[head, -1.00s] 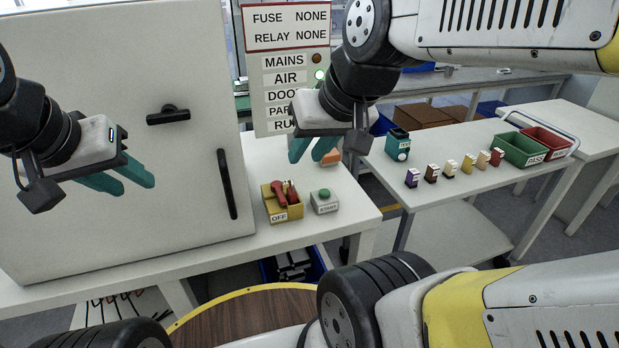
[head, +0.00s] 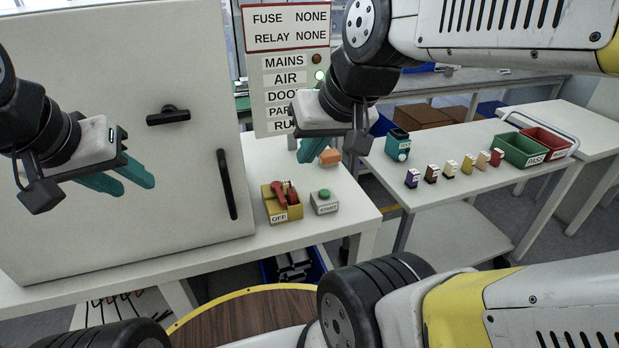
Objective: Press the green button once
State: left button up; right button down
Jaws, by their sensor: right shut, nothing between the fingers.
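The green button (head: 324,193) sits on top of a small grey box labelled START (head: 325,208), on the white table to the right of the yellow OFF box. My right gripper (head: 306,158) is shut and empty, with teal fingers pointing down above and behind the button, apart from it. An orange piece (head: 330,156) lies just right of its fingertips on the table. My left gripper (head: 138,184) is open, with its teal fingers apart in front of the white cabinet door, far left of the button.
The yellow OFF box (head: 290,211) with a red lever stands beside the START box. A large white cabinet (head: 110,235) fills the left. A status board (head: 287,30) stands behind. A side table holds several small coloured blocks and a green PASS bin (head: 519,150).

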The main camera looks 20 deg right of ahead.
aim_at(324, 193)
jog(key=j+z, duration=0.2)
jog(key=z, duration=0.2)
jog(key=j+z, duration=0.2)
jog(key=z, duration=0.15)
jog(key=k+j+z, duration=0.1)
jog(key=z, duration=0.3)
